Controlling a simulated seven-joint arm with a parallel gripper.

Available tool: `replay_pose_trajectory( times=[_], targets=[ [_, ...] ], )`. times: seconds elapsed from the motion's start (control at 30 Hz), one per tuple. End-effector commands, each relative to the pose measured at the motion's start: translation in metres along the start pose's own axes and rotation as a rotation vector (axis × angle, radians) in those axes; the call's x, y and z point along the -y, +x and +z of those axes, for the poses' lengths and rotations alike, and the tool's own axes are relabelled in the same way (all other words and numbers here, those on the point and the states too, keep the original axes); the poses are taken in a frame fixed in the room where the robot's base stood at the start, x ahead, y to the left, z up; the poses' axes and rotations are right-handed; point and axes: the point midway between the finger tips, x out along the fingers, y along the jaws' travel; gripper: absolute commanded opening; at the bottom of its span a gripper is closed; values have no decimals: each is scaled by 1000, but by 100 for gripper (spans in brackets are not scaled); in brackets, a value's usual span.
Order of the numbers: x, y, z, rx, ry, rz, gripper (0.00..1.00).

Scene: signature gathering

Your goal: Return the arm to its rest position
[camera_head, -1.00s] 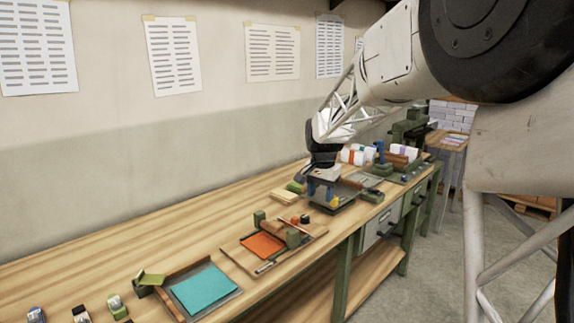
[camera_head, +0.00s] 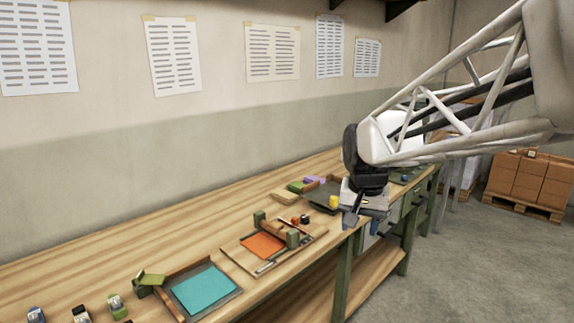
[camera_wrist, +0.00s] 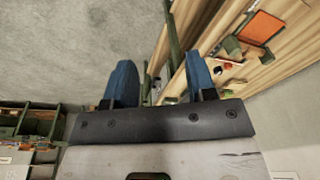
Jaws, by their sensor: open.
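My gripper (camera_wrist: 161,88) shows in the wrist view as two blue fingers set wide apart with nothing between them. In the head view my gripper (camera_head: 352,217) is at the front edge of the wooden workbench (camera_head: 130,249), at the right of the picture. My arm reaches in from the right and hides part of the bench's far end. The wrist view shows the grey floor and the bench's edge and legs beyond the fingers.
On the bench are a tray with a teal sheet (camera_head: 205,290), a board with an orange sheet (camera_head: 263,246), a yellow item (camera_head: 333,201) and several small stamps at the lower left. Boxes on a pallet (camera_head: 526,181) stand at the far right. The floor (camera_head: 470,270) right of the bench is clear.

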Motion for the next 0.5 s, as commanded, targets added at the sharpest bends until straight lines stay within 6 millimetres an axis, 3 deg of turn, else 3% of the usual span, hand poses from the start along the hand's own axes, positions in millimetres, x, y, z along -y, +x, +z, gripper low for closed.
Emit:
replay_pose_trajectory(
  times=[0.5],
  targets=[
    [-54, -2, 115, -44, -135, -5, 51]
  ],
)
